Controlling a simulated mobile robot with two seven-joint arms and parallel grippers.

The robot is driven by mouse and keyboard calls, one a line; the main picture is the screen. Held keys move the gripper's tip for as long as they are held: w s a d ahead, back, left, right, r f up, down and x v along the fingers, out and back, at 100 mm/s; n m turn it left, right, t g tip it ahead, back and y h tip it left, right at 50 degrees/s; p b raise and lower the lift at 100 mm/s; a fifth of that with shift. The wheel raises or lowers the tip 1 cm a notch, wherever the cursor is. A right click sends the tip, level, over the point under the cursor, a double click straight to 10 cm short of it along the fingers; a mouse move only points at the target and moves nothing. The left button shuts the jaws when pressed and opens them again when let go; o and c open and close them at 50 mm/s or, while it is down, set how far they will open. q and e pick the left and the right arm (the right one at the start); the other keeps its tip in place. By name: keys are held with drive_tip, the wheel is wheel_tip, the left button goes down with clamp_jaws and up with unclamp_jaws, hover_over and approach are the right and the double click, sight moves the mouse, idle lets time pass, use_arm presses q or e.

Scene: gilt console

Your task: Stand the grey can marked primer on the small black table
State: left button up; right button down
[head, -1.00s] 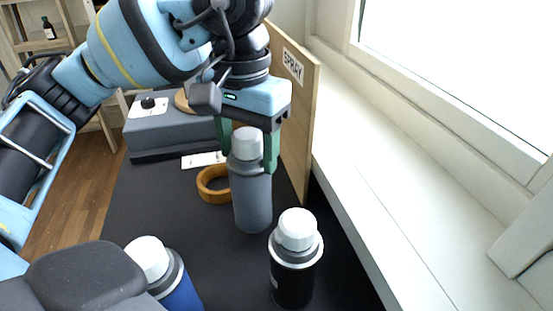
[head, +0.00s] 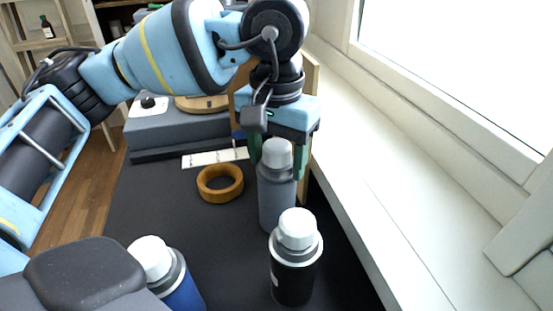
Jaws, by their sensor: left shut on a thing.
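The grey can (head: 276,199) has a white cap and stands upright between the fingers of my left gripper (head: 279,165), which is shut on it near the top. Its primer marking does not show. The can is over the far right part of a black tabletop (head: 165,212), just behind a black can. I cannot tell whether its base touches the surface, as the black can hides part of it. I cannot tell whether this black top is the small black table. My right gripper is not in view.
The black can (head: 293,276) with a white cap stands in front. A blue can (head: 182,291) is at the front left. A wooden ring (head: 220,195), a white strip (head: 215,157) and a grey box (head: 180,134) lie beyond. A white sill (head: 375,165) runs along the right.

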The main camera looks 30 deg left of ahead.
use_arm(q)
drive_tip(key=shift+f, duration=0.75)
drive_tip(key=o, duration=1.7)
drive_tip(key=shift+r, duration=0.15)
wheel_tip(320, 180, up, 12)
drive_tip(key=shift+r+p, duration=0.1)
drive_tip(key=shift+p, duration=0.55)
